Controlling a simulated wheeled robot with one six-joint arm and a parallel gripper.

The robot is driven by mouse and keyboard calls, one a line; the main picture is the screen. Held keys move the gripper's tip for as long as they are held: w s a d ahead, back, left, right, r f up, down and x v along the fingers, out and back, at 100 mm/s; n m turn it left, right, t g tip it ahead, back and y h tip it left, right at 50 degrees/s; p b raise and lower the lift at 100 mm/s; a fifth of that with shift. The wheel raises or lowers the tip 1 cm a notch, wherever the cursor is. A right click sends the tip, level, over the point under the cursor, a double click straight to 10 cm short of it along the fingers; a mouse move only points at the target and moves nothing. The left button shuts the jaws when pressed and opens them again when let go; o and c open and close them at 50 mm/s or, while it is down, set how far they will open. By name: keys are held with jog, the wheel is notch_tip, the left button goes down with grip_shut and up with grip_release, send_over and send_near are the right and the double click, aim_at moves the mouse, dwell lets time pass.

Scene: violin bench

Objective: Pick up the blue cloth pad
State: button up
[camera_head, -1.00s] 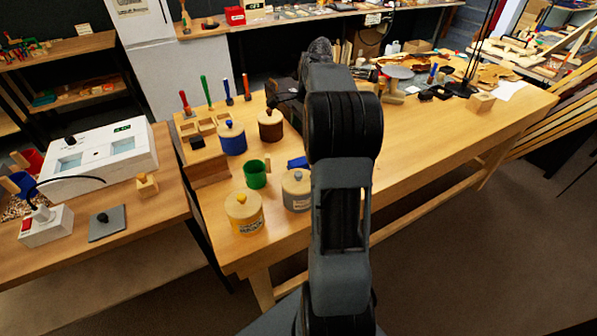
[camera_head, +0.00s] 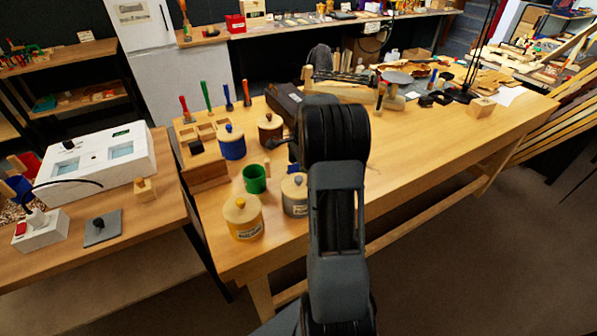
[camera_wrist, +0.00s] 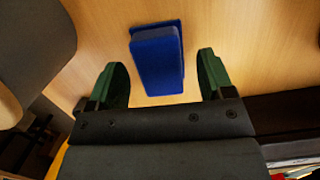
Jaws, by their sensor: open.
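The blue cloth pad (camera_wrist: 157,60) lies on the wooden bench in the wrist view, a rectangular block on a slightly wider base. My gripper (camera_wrist: 160,78) is open and empty, its two green fingers spread to the left and right of the pad's near end. The fingers look apart from the pad; how high they are above the bench I cannot tell.
On the bench (camera_head: 420,150) near my arm stand a green cup (camera_head: 255,179), a grey-blue lidded jar (camera_head: 295,196), a yellow jar (camera_head: 243,217), a blue jar (camera_head: 231,143) and a brown jar (camera_head: 270,129). A tool rack (camera_head: 203,165) stands left. The bench's right middle is clear.

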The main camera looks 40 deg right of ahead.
jog(key=shift+a+f, duration=0.1)
jog(key=shift+f, duration=0.5)
jog(key=c, duration=0.9)
jog(key=shift+o, duration=0.2)
jog(key=shift+r, duration=0.1)
notch_tip(320, 180, up, 10)
jog(key=shift+f+p, duration=0.1)
jog(key=shift+p, duration=0.45)
